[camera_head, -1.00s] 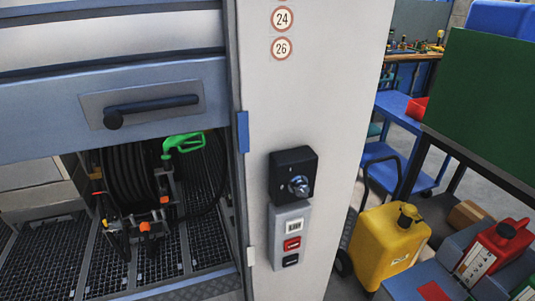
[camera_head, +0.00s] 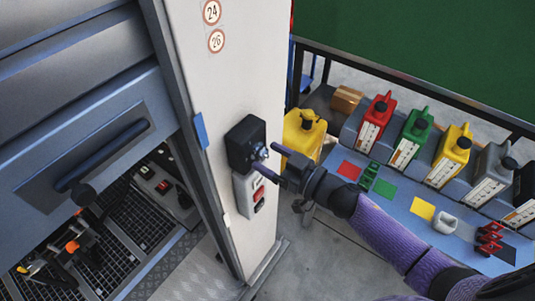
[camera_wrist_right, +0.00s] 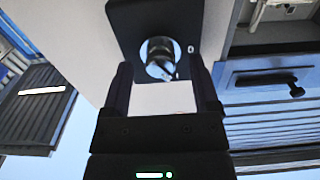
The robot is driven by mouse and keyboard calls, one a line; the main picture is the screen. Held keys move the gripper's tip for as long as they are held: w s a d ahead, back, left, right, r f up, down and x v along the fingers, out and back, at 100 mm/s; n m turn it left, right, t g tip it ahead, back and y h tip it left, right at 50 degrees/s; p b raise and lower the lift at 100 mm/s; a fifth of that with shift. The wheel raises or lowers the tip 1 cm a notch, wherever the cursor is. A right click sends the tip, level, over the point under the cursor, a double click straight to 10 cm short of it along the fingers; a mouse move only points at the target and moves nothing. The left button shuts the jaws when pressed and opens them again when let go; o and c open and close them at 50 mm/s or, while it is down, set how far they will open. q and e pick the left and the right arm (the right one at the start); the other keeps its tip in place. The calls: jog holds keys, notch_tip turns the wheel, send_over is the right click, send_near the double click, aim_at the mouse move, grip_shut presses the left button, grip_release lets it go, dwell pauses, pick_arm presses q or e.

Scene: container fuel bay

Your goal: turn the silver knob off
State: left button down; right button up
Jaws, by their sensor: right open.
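The silver knob (camera_head: 261,153) sits on a black switch box (camera_head: 243,142) on the pale post. In the right wrist view the knob (camera_wrist_right: 160,58) is round and shiny, on the black box face (camera_wrist_right: 122,20). My right gripper (camera_head: 264,160) reaches in from the right, its open fingers pointing at the knob. In the right wrist view the fingers (camera_wrist_right: 160,72) lie to either side below the knob, with the knob centred between their tips. I cannot tell whether they touch it. My left gripper is not in view.
Below the box is a grey panel with red and black buttons (camera_head: 258,193). A yellow canister (camera_head: 303,132) stands just behind my right gripper. A blue bench (camera_head: 410,205) with several canisters runs along the right. Floor in front of the post is clear.

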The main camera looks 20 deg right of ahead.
jog(key=shift+w+a, duration=0.15)
jog(key=shift+w, duration=0.05)
jog(key=shift+c, duration=0.3)
grip_shut()
jog(key=shift+n, duration=0.3)
jog(key=n, duration=0.5)
jog(key=shift+n, duration=0.3)
jog(key=n, duration=0.5)
jog(key=shift+n+b, duration=0.3)
